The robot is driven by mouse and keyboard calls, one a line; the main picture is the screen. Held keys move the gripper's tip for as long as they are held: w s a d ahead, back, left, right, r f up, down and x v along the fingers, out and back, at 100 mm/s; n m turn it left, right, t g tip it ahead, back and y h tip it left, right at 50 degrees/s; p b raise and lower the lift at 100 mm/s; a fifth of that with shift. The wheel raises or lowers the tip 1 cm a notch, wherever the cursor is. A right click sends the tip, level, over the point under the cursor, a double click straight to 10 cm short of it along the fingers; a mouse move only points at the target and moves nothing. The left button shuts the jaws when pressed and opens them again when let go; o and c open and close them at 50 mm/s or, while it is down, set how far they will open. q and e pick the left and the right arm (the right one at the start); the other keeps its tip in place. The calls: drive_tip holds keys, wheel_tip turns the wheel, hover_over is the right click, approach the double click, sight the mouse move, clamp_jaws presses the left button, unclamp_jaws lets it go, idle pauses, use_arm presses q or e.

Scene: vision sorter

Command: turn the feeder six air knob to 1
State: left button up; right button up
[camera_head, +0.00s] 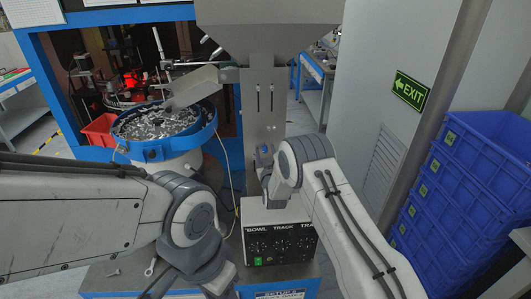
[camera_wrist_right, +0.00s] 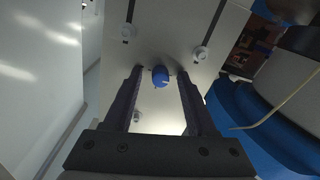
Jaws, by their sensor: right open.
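The air knob (camera_wrist_right: 160,77) is a small round blue knob with a pale mark, on a grey metal plate. In the head view a blue part (camera_head: 265,155), probably this knob, shows low on the metal column, partly hidden by my right wrist. My right gripper (camera_wrist_right: 160,71) is open, with one dark finger on each side of the knob in the wrist view. I cannot tell whether the fingers touch it. The head view hides the right fingers behind the wrist.
A control box (camera_head: 280,243) with several dials stands below my right wrist. A blue-rimmed bowl feeder (camera_head: 152,151) full of small parts stands left of the column (camera_head: 258,105). Stacked blue crates (camera_head: 449,193) stand at the right.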

clamp_jaws()
drive_tip(key=shift+f+m+b, duration=0.15)
drive_tip(key=shift+m+b, duration=0.15)
drive_tip(key=shift+b, duration=0.3)
drive_tip(key=m+b, duration=0.2)
drive_tip(key=b, duration=0.2)
drive_tip(key=m+b, duration=0.3)
drive_tip(key=b, duration=0.2)
drive_tip(key=m+b, duration=0.3)
drive_tip(key=b, duration=0.2)
drive_tip(key=shift+f, duration=0.3)
drive_tip(key=m+b, duration=0.7)
drive_tip(key=b, duration=0.5)
drive_tip(key=shift+r+m+h, duration=0.15)
drive_tip(key=shift+m+h, duration=0.15)
drive_tip(key=shift+m, duration=0.1)
drive_tip(key=shift+r+m+b, duration=0.25)
drive_tip(key=shift+m+b, duration=0.75)
drive_tip(key=shift+b, duration=0.3)
